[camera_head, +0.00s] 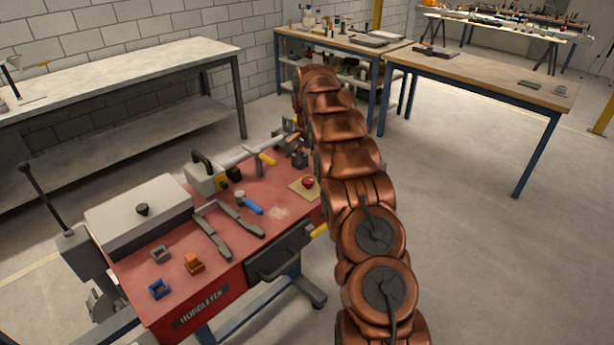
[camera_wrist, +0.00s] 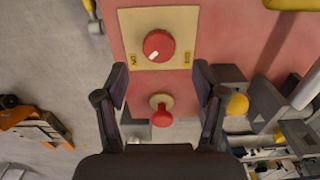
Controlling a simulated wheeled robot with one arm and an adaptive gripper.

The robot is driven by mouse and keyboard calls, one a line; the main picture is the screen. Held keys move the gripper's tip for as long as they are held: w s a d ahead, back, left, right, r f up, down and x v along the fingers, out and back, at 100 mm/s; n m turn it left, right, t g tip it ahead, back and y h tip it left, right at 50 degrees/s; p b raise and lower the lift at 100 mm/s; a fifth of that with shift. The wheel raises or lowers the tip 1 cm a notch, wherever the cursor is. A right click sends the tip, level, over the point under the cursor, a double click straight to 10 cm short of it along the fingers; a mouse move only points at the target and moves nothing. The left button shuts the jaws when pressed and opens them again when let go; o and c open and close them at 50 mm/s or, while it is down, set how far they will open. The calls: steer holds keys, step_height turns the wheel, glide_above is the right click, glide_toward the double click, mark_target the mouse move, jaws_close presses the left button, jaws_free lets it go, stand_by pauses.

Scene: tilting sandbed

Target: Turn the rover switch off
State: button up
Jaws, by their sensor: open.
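A round red knob (camera_wrist: 158,46) with a short white mark at its lower left sits on a tan plate (camera_wrist: 130,25) in the wrist view. Small yellow labels flank the knob, too small to read. A second red part (camera_wrist: 162,117) stands on a round tan base below it. My gripper (camera_wrist: 160,80) is open and empty, its fingers spread either side of the space between the two red parts. Neither finger appears to touch them. In the head view the red knob (camera_head: 308,182) shows on its plate beside my copper arm. I cannot tell which red part is the rover switch.
The red bench (camera_head: 225,270) holds a grey lidded box (camera_head: 140,215), a blue-handled tool (camera_head: 248,203), grey bars (camera_head: 212,238) and small blocks. A yellow rounded part (camera_wrist: 237,104) and grey blocks stand right of my gripper. Open floor lies right of my arm.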

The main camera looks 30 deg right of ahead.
mark_target(308, 180)
steer(key=shift+s+f+p, duration=0.1)
steer(key=shift+f+p, duration=0.8)
steer(key=shift+f, duration=2)
steer(key=shift+c, duration=0.3)
steer(key=c, duration=1.1)
